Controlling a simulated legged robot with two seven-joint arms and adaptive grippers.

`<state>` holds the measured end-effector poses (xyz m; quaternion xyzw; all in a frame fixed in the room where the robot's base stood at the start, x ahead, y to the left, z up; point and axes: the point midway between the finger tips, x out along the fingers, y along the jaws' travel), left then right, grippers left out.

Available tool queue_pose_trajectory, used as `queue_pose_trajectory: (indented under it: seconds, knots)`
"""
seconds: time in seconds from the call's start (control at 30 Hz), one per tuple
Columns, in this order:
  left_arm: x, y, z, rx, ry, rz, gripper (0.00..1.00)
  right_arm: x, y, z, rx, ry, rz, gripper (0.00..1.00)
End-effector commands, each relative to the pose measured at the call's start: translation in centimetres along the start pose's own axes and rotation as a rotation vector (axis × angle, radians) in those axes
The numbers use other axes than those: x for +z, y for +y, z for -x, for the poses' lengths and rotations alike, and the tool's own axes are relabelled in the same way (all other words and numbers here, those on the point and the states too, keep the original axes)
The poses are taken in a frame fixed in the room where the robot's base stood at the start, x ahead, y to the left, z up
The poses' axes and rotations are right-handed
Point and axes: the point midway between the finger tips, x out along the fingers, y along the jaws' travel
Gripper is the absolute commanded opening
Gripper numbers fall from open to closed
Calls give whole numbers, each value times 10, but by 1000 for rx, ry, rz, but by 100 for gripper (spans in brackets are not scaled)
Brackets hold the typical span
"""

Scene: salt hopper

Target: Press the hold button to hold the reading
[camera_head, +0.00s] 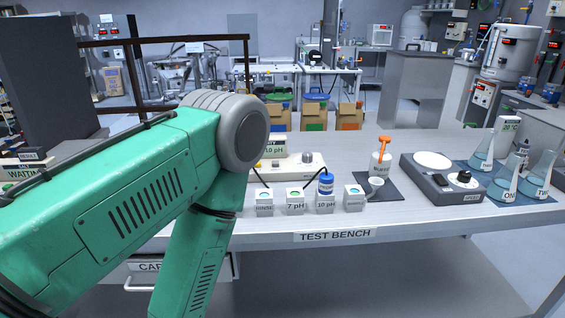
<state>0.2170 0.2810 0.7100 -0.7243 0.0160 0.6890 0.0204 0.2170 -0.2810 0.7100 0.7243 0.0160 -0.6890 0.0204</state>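A cream meter (290,167) stands on the test bench (420,218), with a display that appears to read 10 pH. Small controls and a round knob (307,157) sit on its front. My green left arm covers the meter's left part. I cannot tell which control is the hold button; it may be hidden behind the arm. The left arm bends at a grey elbow and its forearm runs down out of the picture, so my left gripper does not show. My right gripper does not show either.
In front of the meter stand small labelled cups, including one marked 7 pH (295,200), and a blue-capped piece (326,184) with a cable. To the right are a white bottle with an orange top (381,162), a dark stirrer unit (440,180) and several flasks (503,182).

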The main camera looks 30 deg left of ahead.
Motion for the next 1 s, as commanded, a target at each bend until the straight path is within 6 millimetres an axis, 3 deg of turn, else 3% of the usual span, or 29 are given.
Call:
queue_pose_trajectory:
  seconds: [0.33,0.47,0.5,1.0]
  knots:
    - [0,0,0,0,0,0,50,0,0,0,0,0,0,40]
    - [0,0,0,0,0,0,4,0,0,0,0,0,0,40]
    - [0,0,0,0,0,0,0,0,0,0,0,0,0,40]
    - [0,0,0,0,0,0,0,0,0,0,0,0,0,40]
